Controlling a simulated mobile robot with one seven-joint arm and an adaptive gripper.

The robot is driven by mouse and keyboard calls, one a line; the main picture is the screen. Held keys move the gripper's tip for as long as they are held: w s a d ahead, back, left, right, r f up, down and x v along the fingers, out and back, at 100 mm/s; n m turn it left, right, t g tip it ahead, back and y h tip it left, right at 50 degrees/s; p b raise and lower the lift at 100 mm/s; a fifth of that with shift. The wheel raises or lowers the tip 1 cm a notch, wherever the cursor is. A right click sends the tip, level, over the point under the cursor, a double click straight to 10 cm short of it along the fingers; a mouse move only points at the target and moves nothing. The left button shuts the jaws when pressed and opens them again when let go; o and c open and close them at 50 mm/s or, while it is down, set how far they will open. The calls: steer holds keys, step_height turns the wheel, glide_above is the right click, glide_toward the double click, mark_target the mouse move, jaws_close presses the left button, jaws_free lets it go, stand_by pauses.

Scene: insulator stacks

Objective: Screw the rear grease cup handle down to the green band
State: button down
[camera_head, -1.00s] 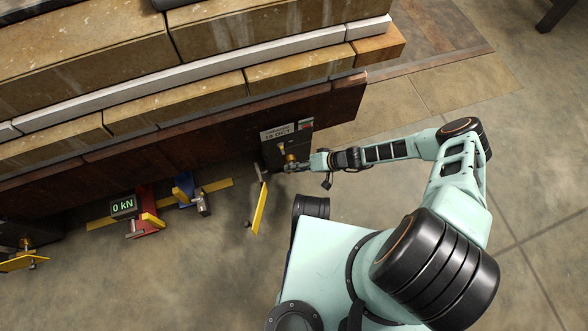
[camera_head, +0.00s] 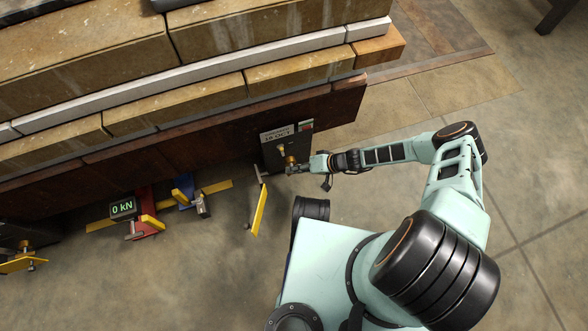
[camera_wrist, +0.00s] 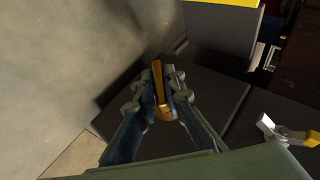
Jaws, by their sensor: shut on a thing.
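In the head view a brass grease cup (camera_head: 290,157) stands on a dark block beneath a printed plate, at the right end of the dark beam. My gripper (camera_head: 291,169) is at this cup, reaching in from the right. In the wrist view my gripper (camera_wrist: 162,98) is shut on the brass handle (camera_wrist: 157,76), with a finger on either side of the bar. The fingers and handle hide the cup's stem and body. I cannot make out a green band on the cup in either view.
A yellow lever (camera_head: 258,210) stands left of my gripper. Further left are a blue jack (camera_head: 183,188), a red jack (camera_head: 145,196) with a "0 kN" display (camera_head: 123,207), and another brass fitting (camera_head: 26,243) with yellow parts. The floor right of my arm is open.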

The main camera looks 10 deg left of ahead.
steer(key=shift+s+f+g+y, duration=0.25)
steer(key=shift+s+g+y, duration=0.2)
steer(key=shift+y, duration=0.45)
steer(key=shift+w, duration=0.1)
steer(key=shift+w+r+m+y, duration=0.15)
steer(key=shift+m+y, duration=0.15)
steer(key=c, duration=2)
jaws_free()
steer(key=shift+w, duration=0.1)
steer(key=shift+w+d+r, duration=0.1)
steer(key=shift+d+r, duration=0.1)
steer(key=shift+d, duration=0.1)
steer(key=v, duration=1.1)
steer(key=shift+d+r, duration=0.1)
steer(key=shift+d, duration=0.1)
